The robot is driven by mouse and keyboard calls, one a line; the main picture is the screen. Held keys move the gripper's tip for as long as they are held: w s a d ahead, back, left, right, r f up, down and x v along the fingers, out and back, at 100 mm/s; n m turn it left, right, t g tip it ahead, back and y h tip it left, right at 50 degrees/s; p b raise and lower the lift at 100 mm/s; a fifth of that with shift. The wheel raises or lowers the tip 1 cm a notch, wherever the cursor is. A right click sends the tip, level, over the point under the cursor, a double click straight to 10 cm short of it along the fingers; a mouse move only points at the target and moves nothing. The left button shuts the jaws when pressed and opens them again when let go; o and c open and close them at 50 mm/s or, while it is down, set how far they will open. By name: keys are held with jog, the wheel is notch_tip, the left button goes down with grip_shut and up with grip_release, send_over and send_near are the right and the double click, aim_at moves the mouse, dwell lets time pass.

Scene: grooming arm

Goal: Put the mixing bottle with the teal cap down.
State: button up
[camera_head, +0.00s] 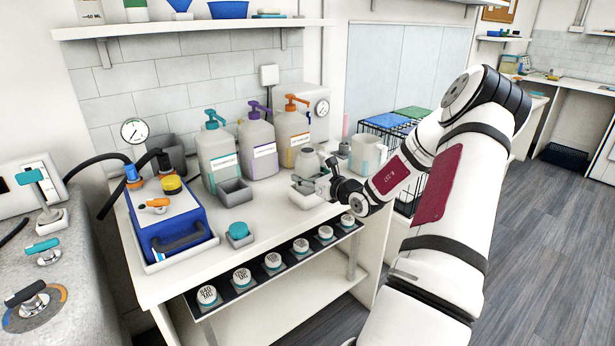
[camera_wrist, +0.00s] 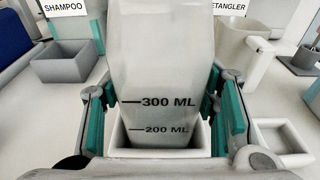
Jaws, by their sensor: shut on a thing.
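The mixing bottle (camera_head: 308,162) is a pale grey bottle at the back right of the white counter. In the wrist view the bottle (camera_wrist: 160,75) fills the middle, with 300 ML and 200 ML marks. My gripper (camera_head: 306,183) is shut on it, its teal-padded fingers (camera_wrist: 161,115) on both sides. The bottle's lower end is inside or just over a white square holder (camera_wrist: 119,140); its base is hidden, so I cannot tell if it touches the bottom. A teal cap (camera_head: 238,229) sits apart on a small grey square stand. No teal shows on the bottle.
Pump bottles with teal (camera_head: 217,150), purple (camera_head: 258,147) and orange (camera_head: 293,135) tops stand behind. A pale jug (camera_head: 367,155) stands to the right. A grey bin (camera_head: 234,194) is left of the holder. Several white-lidded jars (camera_head: 273,262) line the front shelf. A blue machine (camera_head: 168,222) stands left.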

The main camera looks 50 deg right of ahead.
jog(key=shift+f, duration=0.1)
jog(key=o, duration=1.3)
jog(key=shift+o, duration=0.2)
